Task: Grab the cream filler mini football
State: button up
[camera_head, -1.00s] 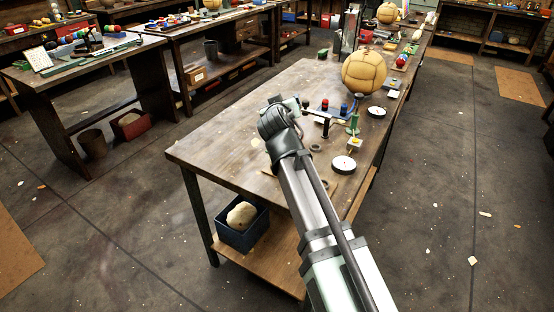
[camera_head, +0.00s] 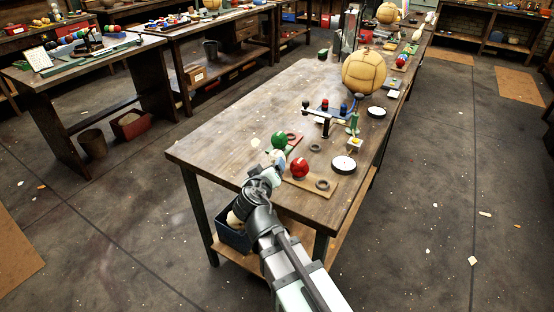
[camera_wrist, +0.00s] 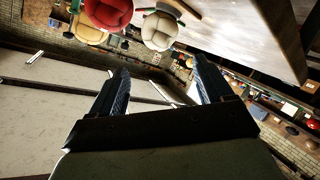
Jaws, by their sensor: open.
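In the wrist view a cream-white ball (camera_wrist: 160,31) with panel seams sits at the top, beside a red ball (camera_wrist: 108,12) and a yellow ball (camera_wrist: 88,32). My gripper (camera_wrist: 162,64) is open and empty; the cream ball lies beyond its fingertips, apart from them. In the head view my gripper (camera_head: 275,160) is at the near end of the wooden table (camera_head: 230,135), beside the red ball (camera_head: 300,167) and a green ball (camera_head: 278,140). I cannot clearly make out the cream ball in the head view; my gripper may hide it.
A large tan ball (camera_head: 364,72) stands farther back on the table. A white disc (camera_head: 343,164), dark rings (camera_head: 322,184) and a small stand (camera_head: 325,117) lie to the right. A blue crate (camera_head: 233,236) is on the lower shelf. The table's left part is bare.

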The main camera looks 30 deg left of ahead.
aim_at(275, 159)
jog(key=x, duration=0.5)
jog(key=shift+w+a, duration=0.1)
jog(key=shift+w, duration=0.2)
jog(key=shift+f+x, duration=0.2)
jog(key=shift+x, duration=1.15)
jog(key=shift+f+x, duration=0.15)
jog(key=shift+x, duration=1.25)
jog(key=shift+s+d, duration=0.15)
jog(key=shift+d, duration=0.05)
jog(key=shift+c, duration=0.5)
jog(key=c, duration=0.8)
